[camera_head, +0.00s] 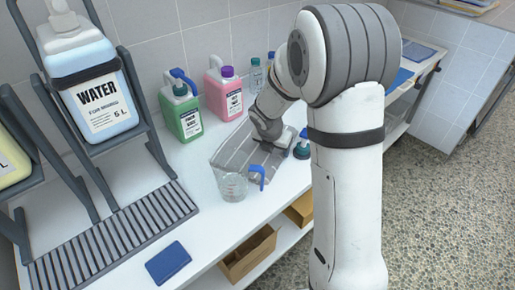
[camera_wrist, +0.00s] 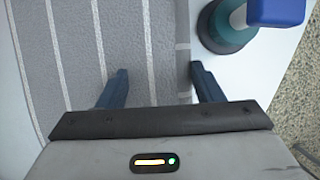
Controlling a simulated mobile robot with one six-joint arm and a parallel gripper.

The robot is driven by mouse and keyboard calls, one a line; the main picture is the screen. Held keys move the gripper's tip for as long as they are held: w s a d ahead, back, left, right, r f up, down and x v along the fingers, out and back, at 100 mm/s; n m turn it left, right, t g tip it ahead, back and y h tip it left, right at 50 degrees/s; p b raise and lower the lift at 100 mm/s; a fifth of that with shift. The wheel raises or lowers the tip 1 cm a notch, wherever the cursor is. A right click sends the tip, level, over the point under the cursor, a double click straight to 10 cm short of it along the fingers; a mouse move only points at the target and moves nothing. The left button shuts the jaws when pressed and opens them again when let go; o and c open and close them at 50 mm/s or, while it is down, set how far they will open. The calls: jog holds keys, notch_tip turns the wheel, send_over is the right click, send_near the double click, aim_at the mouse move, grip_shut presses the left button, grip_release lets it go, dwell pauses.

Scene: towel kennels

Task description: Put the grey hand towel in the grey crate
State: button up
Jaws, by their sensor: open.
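The grey hand towel (camera_head: 234,151) with thin white stripes lies on the white bench, behind and beside a clear measuring jug. It fills much of the wrist view (camera_wrist: 75,60), its edge running near the right finger. My gripper (camera_wrist: 158,80) is open over the towel's edge. Its left finger is over the cloth and its right finger is at or just past the edge, over white bench. Nothing shows gripped between the fingers. I cannot tell whether the fingers touch the cloth. In the head view, my arm partly hides the gripper and the towel's far end. No grey crate is visible.
The clear jug (camera_head: 232,186) with a blue handle stands in front of the towel. A dark teal bottle with a blue top (camera_wrist: 228,25) is close to my right finger. Green (camera_head: 181,112) and pink (camera_head: 224,94) jugs stand behind. A blue cloth (camera_head: 168,262) lies front left.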

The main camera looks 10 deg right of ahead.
jog(key=c, duration=1.2)
jog(key=shift+c, duration=0.2)
jog(key=shift+r, duration=0.15)
